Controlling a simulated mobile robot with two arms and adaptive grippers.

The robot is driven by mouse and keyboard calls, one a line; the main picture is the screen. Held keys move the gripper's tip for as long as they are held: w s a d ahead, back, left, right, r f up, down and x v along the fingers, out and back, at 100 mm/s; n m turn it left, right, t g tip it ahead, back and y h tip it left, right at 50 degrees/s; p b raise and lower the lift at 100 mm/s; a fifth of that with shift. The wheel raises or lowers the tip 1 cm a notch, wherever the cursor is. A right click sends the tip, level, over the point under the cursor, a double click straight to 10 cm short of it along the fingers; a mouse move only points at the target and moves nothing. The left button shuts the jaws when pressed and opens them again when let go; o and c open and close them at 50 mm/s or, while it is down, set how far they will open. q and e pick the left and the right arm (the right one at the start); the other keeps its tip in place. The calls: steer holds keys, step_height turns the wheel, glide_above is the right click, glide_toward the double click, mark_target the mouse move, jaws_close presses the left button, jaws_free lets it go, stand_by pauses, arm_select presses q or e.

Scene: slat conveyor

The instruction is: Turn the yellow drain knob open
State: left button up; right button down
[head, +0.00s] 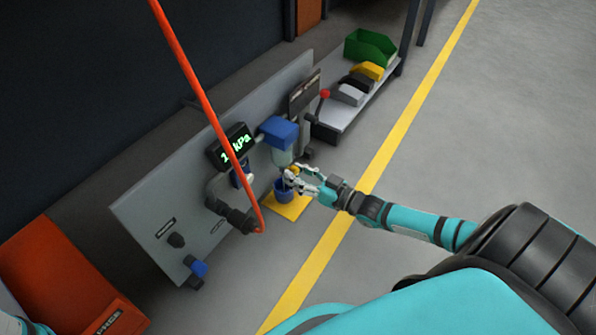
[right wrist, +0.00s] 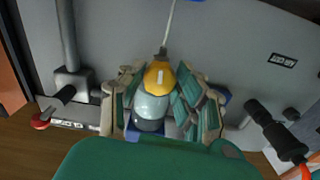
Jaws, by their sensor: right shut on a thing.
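The yellow drain knob (head: 293,170) sits below the clear bowl (head: 282,157) of a blue-topped unit (head: 279,132) on the grey panel. My right gripper (head: 297,176) is at the knob, its fingers shut on it. In the right wrist view the yellow knob (right wrist: 159,75) shows between the two fingers (right wrist: 160,100), with a short pale mark that runs up and down in the picture. A rounded pale grey-blue part (right wrist: 152,106) lies just below it there. My left gripper is not in view; only a bit of teal shows at the lower left edge.
A blue cup (head: 283,191) stands on a yellow mat (head: 292,208) under the knob. An orange-red hose (head: 205,92) hangs in front of the panel (head: 150,205) and its kPa display (head: 231,147). A bench with bins (head: 371,47) stands behind. Floor at right is clear.

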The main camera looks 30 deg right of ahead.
steer(key=n+p, duration=0.2)
steer(key=n, duration=0.1)
steer(key=shift+r+p, duration=0.15)
steer(key=shift+p, duration=0.2)
steer(key=shift+n+p, duration=0.9)
steer(key=shift+n, duration=0.8)
steer(key=shift+f, duration=0.2)
steer(key=c, duration=0.9)
jaws_free()
steer(key=shift+c, duration=0.2)
steer(key=v, duration=1.2)
